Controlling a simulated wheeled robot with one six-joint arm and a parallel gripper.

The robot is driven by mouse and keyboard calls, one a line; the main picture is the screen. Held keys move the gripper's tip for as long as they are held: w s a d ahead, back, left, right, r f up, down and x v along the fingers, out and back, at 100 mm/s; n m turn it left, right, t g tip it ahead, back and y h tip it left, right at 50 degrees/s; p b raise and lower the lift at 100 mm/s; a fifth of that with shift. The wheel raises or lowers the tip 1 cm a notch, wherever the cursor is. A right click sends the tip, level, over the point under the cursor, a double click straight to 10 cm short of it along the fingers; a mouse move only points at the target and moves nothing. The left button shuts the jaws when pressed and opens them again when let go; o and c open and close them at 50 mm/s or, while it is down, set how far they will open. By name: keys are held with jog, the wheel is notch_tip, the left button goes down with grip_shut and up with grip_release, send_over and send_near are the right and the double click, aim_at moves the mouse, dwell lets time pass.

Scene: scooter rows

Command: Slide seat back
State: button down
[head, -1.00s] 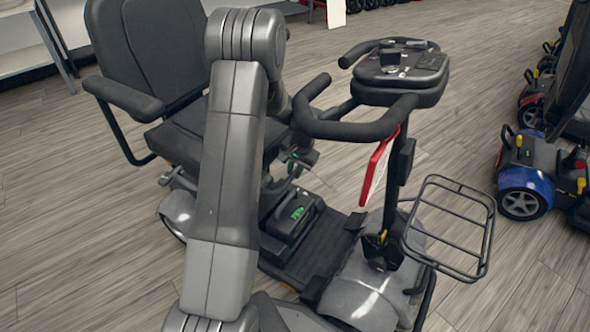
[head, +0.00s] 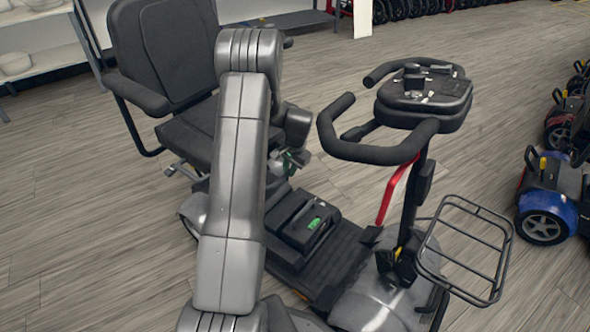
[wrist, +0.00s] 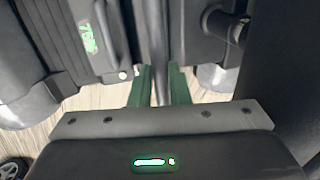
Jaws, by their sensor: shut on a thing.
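The black scooter seat (head: 195,128), with its backrest (head: 165,48) and armrest (head: 138,92), stands at the left in the head view, facing the handlebar. My gripper (head: 296,158) is low at the front edge of the seat, partly hidden by my arm. In the wrist view, the green fingers of my gripper (wrist: 160,88) are shut on a thin grey bar (wrist: 160,45), which runs up between them. The bar's far end is not clear. A dark box with a green label (wrist: 88,38) lies left of the fingers.
The handlebar (head: 385,150) and its console (head: 425,92) rise right of my arm. A wire basket (head: 465,250) is in front. Another scooter with blue parts (head: 545,205) stands at the right. Wood floor is clear behind the seat, up to white shelves (head: 35,50).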

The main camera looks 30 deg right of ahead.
jog(key=shift+w+r, duration=0.1)
jog(key=shift+w, duration=0.15)
jog(key=c, duration=1.4)
grip_release()
jog(key=shift+a, duration=0.15)
jog(key=shift+o, duration=0.2)
notch_tip(320, 180, up, 14)
jog(key=s+d+p, duration=0.1)
jog(key=s+p, duration=0.1)
jog(key=p, duration=0.2)
jog(key=shift+s+d+f, duration=0.15)
jog(key=shift+s+f, duration=0.05)
jog(key=shift+f, duration=0.05)
jog(key=shift+f, duration=0.15)
jog(key=f+b, duration=0.1)
jog(key=f, duration=0.3)
jog(key=w+f+b, duration=0.1)
jog(key=f, duration=0.4)
jog(key=w+a+f+b, duration=0.1)
jog(key=f+b, duration=0.1)
jog(key=f, duration=0.2)
jog(key=shift+w+a+f, duration=0.1)
jog(key=shift+w+f, duration=0.05)
jog(key=shift+f, duration=0.2)
jog(key=shift+s+r, duration=0.15)
jog(key=shift+s, duration=0.15)
